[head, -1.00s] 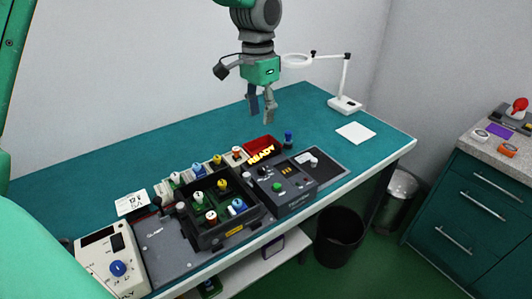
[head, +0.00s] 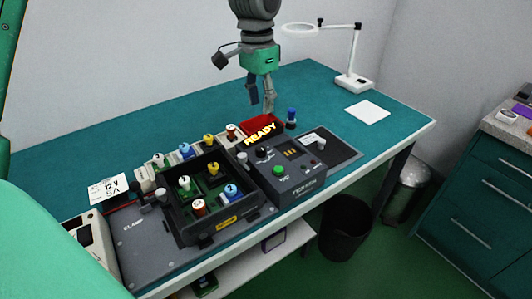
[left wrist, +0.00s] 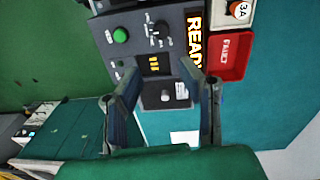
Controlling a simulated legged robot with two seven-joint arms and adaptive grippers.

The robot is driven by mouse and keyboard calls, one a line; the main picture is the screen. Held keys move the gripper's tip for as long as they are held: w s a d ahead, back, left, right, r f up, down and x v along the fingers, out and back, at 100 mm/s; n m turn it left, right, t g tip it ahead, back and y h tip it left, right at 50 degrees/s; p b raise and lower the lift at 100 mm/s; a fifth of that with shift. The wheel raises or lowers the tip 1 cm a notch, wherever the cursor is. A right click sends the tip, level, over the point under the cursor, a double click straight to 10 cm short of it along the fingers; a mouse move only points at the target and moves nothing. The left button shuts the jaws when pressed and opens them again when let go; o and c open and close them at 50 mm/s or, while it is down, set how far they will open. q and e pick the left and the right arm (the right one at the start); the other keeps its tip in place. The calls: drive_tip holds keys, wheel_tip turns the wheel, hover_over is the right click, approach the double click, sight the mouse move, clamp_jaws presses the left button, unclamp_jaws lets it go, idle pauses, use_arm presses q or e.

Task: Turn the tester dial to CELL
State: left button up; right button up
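The dark grey tester (head: 310,183) stands on the bench, with a lit READY sign (head: 262,133) behind it and a green button (head: 279,170). Its black dial (head: 263,153) is on the upper left of the panel; the setting is too small to read. The dial also shows in the left wrist view (left wrist: 161,29). My left gripper (head: 261,95) hangs above the bench behind the tester, fingers apart and empty. In the left wrist view its open fingers (left wrist: 158,70) frame the tester panel without visibly holding anything. My right gripper is not in view.
A black tray (head: 222,232) with several coloured cells sits left of the tester. A red bin (head: 264,122) and a blue-topped piece (head: 291,117) stand behind it. A lamp (head: 355,80) and white sheet (head: 367,111) are at the back right. The back left bench is clear.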

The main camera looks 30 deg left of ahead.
use_arm(q)
approach(261, 148)
drive_tip(key=a+f, duration=0.1)
drive_tip(key=a, duration=0.1)
drive_tip(key=d+f, duration=0.1)
drive_tip(key=f, duration=0.1)
drive_tip(key=d+f, duration=0.1)
drive_tip(key=f, duration=0.1)
drive_tip(key=d+f, duration=0.1)
drive_tip(key=f, duration=0.2)
drive_tip(key=shift+d, duration=0.3)
drive_tip(key=shift+f, duration=0.45)
drive_tip(key=shift+s+a+f, duration=0.1)
drive_tip(key=shift+a+f, duration=0.7)
drive_tip(key=shift+a, duration=0.3)
drive_tip(key=shift+o, duration=0.5)
drive_tip(key=shift+a, duration=0.2)
drive_tip(key=shift+d+r, duration=0.15)
drive_tip(key=shift+d, duration=0.1)
drive_tip(key=c, duration=0.7)
drive_tip(key=shift+d+r, duration=0.2)
drive_tip(key=shift+d, duration=0.4)
clamp_jaws()
drive_tip(key=shift+a, duration=0.1)
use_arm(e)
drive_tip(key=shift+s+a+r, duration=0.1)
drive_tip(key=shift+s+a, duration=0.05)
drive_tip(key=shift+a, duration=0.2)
